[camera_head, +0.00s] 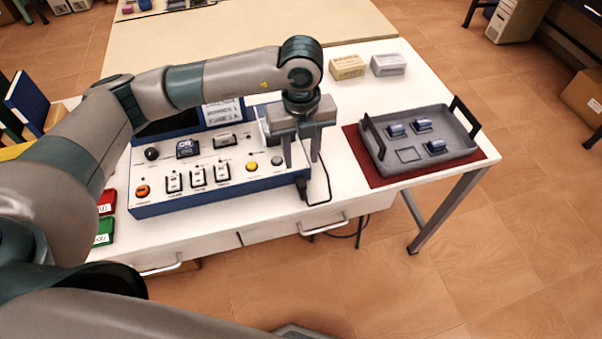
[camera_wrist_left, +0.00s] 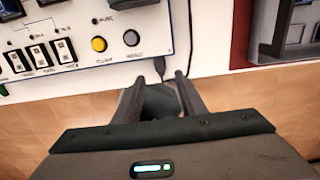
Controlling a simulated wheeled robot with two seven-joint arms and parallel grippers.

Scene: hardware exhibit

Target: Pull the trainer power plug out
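The trainer (camera_head: 190,208) is a white and blue panel box on the white table, and its panel also shows in the wrist view (camera_wrist_left: 75,80). The black power plug (camera_head: 302,187) sits at the trainer's right end, with a black cable running off to the right. In the wrist view the plug (camera_wrist_left: 160,68) shows small at the panel's lower right, just beyond the fingertips. My left gripper (camera_head: 302,162) is open above the plug, fingers pointing down. In the wrist view its fingers (camera_wrist_left: 158,92) are apart with nothing clearly between them. My right gripper is not in view.
A grey tray (camera_head: 440,160) with black handles and several small blue parts stands on a red mat (camera_head: 362,163) to the right. Two small boxes, one tan (camera_head: 347,67) and one grey (camera_head: 388,65), stand behind. Drawers (camera_head: 292,226) are under the table's front edge.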

